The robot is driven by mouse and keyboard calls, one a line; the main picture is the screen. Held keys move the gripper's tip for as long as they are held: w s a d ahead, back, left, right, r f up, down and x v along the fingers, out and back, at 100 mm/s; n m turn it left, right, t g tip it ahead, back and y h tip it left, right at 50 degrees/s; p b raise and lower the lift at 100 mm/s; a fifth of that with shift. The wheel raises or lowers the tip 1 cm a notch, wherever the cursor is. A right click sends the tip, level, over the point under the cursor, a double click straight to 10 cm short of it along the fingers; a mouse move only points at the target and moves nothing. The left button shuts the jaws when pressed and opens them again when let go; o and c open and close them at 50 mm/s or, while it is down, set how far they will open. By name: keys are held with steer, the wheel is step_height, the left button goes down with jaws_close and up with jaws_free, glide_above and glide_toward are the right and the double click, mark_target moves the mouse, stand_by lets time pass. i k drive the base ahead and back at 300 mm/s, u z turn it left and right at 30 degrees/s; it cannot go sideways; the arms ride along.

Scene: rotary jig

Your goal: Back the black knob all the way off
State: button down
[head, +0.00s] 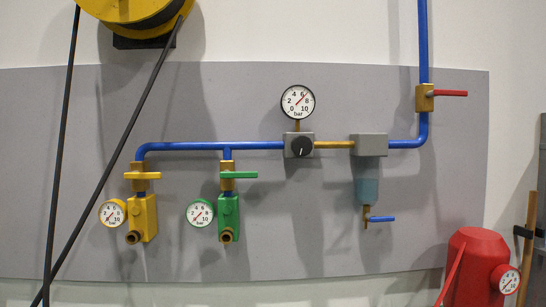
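The black knob (302,146) sits on the front of a grey regulator block (290,153) in the middle of the wall panel. It is round with a light pointer mark that points roughly downward. A round white gauge (298,102) marked in bar stands above it on a brass stem, and its red needle points to the upper right, near 6 to 7. My gripper is not in view, and nothing touches the knob.
A blue pipe (195,146) feeds a yellow valve (142,216) and a green valve (228,214) at left. At right are a filter bowl (368,191) and a red-handled valve (426,97). The space before the knob is clear.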

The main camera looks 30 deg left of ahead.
mark_target(301, 146)
steer(key=u, duration=1.2)
